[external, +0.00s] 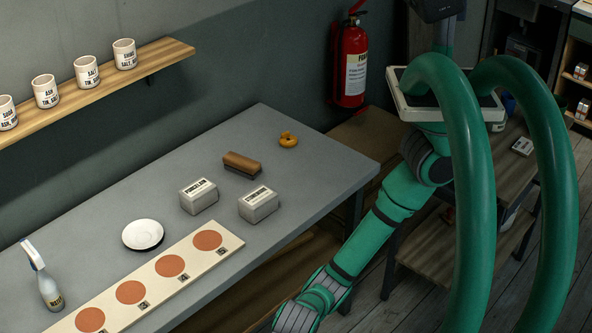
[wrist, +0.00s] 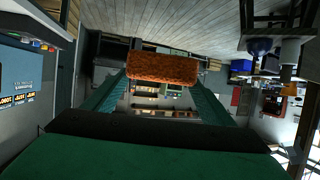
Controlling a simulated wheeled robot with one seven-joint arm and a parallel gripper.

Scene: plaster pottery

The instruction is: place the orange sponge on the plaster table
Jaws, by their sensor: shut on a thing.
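My gripper (wrist: 160,82) shows in the wrist view, with its two green fingers shut on the orange sponge (wrist: 162,67). The sponge is a rough orange block held crosswise at the fingertips. In the external view my green arm reaches down past the bottom edge, so the gripper and sponge are out of that picture. A long grey-topped table (external: 290,180) fills the left and middle there; I cannot tell for sure that it is the plaster table. The sponge touches no table that I can see.
On the grey table are a yellow-orange ring-like piece (external: 288,140), a brown block (external: 242,164), two pale labelled blocks (external: 198,196), a white saucer (external: 143,234), a board with orange discs (external: 190,252) and a spray bottle (external: 48,288). Its far right end has bare room.

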